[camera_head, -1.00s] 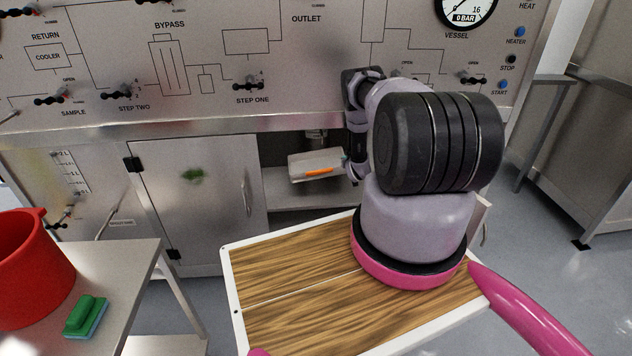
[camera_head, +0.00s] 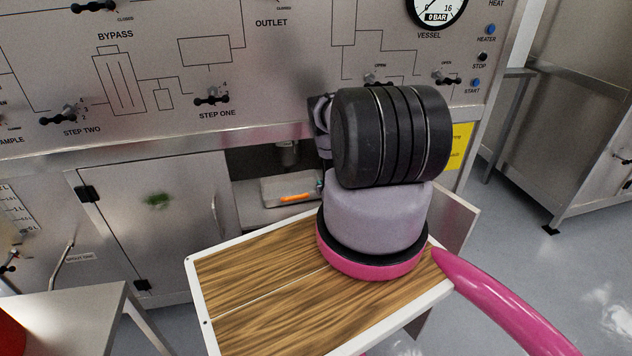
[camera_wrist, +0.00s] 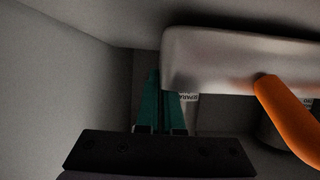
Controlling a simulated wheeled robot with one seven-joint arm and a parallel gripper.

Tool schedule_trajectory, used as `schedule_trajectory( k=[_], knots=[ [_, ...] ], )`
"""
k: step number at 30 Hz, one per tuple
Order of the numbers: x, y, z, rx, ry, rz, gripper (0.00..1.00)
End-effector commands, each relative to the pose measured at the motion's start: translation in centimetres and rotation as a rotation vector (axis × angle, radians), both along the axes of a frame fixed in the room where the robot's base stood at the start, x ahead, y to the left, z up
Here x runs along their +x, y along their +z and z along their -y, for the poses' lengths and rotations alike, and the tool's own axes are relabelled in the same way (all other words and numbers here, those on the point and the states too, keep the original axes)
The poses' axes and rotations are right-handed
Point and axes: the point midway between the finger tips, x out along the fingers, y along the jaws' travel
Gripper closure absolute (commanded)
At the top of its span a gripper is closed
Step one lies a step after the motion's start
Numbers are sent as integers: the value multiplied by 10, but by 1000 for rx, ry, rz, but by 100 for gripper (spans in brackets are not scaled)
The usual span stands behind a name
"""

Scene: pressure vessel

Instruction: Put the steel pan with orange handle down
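The steel pan with orange handle (camera_head: 268,194) is in the open bay under the panel in the head view, low over the shelf. I cannot tell whether it touches the shelf. In the wrist view the pan (camera_wrist: 225,62) fills the upper right, with its orange handle (camera_wrist: 287,115) pointing down and right. My gripper (camera_wrist: 161,84) has its teal fingers close together at the pan's left end. One finger runs along the outside of the wall and the other passes behind it, so they look shut on the wall. My arm hides the gripper in the head view.
The bay's shelf (camera_head: 250,222) has a cabinet door (camera_head: 160,215) on its left. A steel table (camera_head: 75,315) is at lower left. Open floor lies to the right.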

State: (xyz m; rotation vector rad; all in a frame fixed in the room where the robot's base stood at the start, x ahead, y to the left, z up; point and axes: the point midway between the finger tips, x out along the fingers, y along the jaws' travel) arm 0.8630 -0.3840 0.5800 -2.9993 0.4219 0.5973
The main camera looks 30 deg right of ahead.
Motion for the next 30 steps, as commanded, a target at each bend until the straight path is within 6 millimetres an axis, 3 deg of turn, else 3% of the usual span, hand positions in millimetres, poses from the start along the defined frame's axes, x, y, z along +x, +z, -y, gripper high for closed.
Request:
schedule_trajectory(
  k=[3, 9, 10, 12, 24, 30],
  knots=[
    [-9, -7, 1, 0, -2, 1, 100],
    [-10, -7, 0, -1, -1, 2, 100],
    [-11, -8, 0, 0, -1, 0, 93],
    [-10, -8, 0, 0, -1, 0, 66],
    [-11, -12, -1, -1, 2, -2, 66],
    [-34, -1, -7, 2, -4, -2, 66]
  ],
)
